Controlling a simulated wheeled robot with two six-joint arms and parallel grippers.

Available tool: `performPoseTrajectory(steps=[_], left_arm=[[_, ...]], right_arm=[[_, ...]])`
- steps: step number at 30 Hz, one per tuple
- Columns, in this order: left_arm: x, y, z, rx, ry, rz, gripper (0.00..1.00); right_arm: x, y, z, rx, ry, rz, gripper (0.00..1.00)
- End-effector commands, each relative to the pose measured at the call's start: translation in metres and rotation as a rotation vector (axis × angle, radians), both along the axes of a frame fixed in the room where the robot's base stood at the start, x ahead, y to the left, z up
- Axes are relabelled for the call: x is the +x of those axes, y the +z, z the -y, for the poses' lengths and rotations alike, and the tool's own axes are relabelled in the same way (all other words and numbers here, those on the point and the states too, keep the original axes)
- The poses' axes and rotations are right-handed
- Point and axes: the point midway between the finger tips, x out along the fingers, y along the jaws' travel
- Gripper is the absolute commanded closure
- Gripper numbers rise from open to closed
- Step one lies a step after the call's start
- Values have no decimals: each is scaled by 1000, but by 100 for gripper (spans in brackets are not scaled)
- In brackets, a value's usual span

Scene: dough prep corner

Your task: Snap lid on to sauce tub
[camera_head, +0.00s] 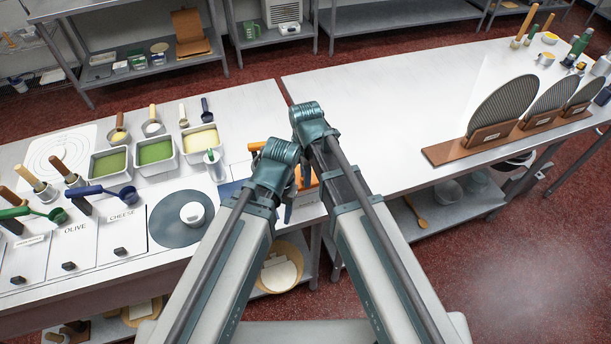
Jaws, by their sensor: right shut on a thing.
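A small white tub (193,213) stands upright on a round grey mat (166,236) at the left of the near counter. Both of my arms reach in from the bottom and their wrists crowd together right of the mat. My right gripper (298,180) is mostly hidden behind the wrists. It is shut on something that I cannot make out. My left gripper is hidden by its own wrist, so its jaws cannot be read. Both grippers are to the right of the white tub and apart from it. I cannot pick out a separate lid.
Metal pans (156,152) of green and cream contents stand behind the mat. A blue scoop (126,195) and a green scoop (56,215) lie to the left. An orange-topped box (307,198) is close by my wrists. A wooden rack (470,147) holds perforated discs. The counter's middle right is clear.

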Motion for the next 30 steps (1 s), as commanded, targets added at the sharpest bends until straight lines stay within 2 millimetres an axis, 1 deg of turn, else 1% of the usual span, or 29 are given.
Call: performPoseTrajectory(steps=[24, 25, 30], left_arm=[[0, -20, 0, 0, 0, 0, 47], [0, -19, 0, 0, 0, 0, 47], [0, -19, 0, 0, 0, 0, 47]], right_arm=[[0, -20, 0, 0, 0, 0, 100], [0, -19, 0, 0, 0, 0, 76], [0, -19, 0, 0, 0, 0, 47]])
